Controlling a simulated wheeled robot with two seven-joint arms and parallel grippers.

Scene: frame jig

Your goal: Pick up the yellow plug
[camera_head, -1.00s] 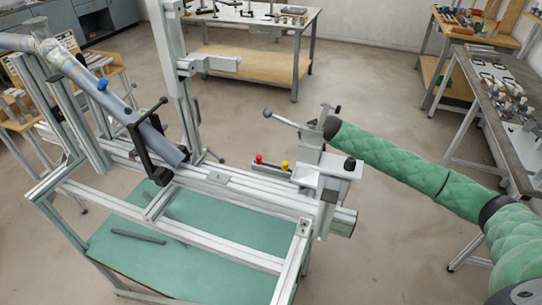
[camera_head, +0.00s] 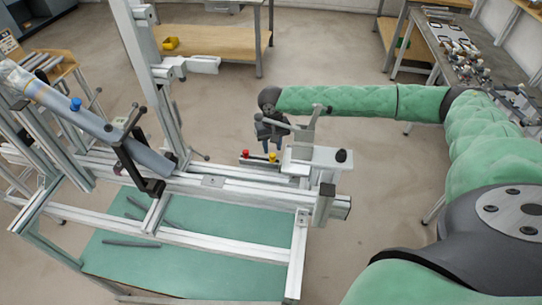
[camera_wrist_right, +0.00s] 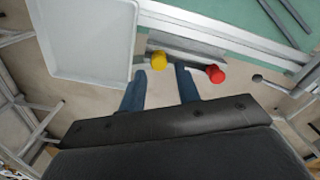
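The yellow plug (camera_head: 273,157) stands in a small grey holder (camera_head: 258,162) on the far side of the frame rail, to the right of the red plug (camera_head: 246,153). My right gripper (camera_head: 269,146) hangs just above and behind the two plugs, fingers pointing down. In the right wrist view my gripper (camera_wrist_right: 161,88) is open and empty. The yellow plug (camera_wrist_right: 158,61) shows ahead of the gap between its blue fingers, near the left finger. The red plug (camera_wrist_right: 215,74) lies outside the right finger. Contact cannot be told. My left gripper is not in view.
A white plate (camera_head: 318,158) with a black knob stands right of the plugs. A lever clamp (camera_head: 302,127) rises beside my right gripper. The aluminium rail (camera_head: 235,190) runs in front. A grey tube (camera_head: 95,122) with a blue cap is at left. Floor behind is open.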

